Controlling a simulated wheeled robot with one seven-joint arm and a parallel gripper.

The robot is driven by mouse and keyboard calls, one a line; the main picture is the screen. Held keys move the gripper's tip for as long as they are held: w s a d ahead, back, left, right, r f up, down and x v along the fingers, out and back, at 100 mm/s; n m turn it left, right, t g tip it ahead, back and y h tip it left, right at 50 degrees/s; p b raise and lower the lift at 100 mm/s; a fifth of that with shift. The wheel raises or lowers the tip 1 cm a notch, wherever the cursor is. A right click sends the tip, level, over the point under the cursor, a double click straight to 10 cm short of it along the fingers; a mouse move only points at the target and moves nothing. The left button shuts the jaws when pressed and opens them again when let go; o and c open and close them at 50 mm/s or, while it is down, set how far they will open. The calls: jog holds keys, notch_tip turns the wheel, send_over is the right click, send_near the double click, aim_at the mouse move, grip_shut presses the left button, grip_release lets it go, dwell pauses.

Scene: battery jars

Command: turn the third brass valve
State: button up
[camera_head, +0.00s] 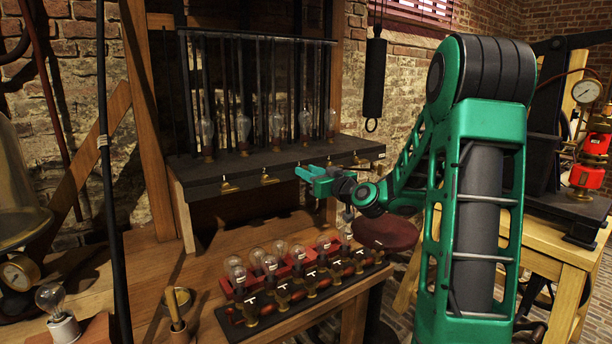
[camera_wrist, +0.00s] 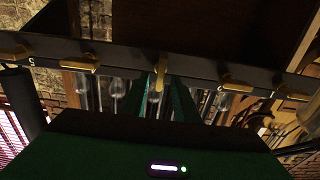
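A black shelf (camera_head: 215,189) carries a row of small brass valves along its front edge. In the head view, one brass valve (camera_head: 268,180) shows left of my gripper (camera_head: 308,180), and another sits farther left. In the wrist view, the middle brass valve (camera_wrist: 160,70) of the row is at the fingertips. Its handle points up and down the picture, while the neighbouring handles (camera_wrist: 238,87) lie along the edge. My green fingers show with a narrow gap. Whether they touch the valve is unclear. In the head view, my gripper hides this valve.
Glass bulbs (camera_head: 243,128) stand on the shelf behind the valves. Below on the bench is a red rack (camera_head: 236,290) with bulbs and more brass fittings. A black cylinder (camera_head: 374,80) hangs right of the shelf.

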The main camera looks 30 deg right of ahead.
jog(key=shift+w, duration=0.1)
grip_shut()
jog(key=shift+m, duration=0.3)
jog(key=m, duration=0.5)
jog(key=d+f+m, duration=0.1)
jog(key=m, duration=1.1)
jog(key=shift+d+f, duration=0.2)
jog(key=shift+f, duration=0.1)
jog(key=shift+m, duration=0.3)
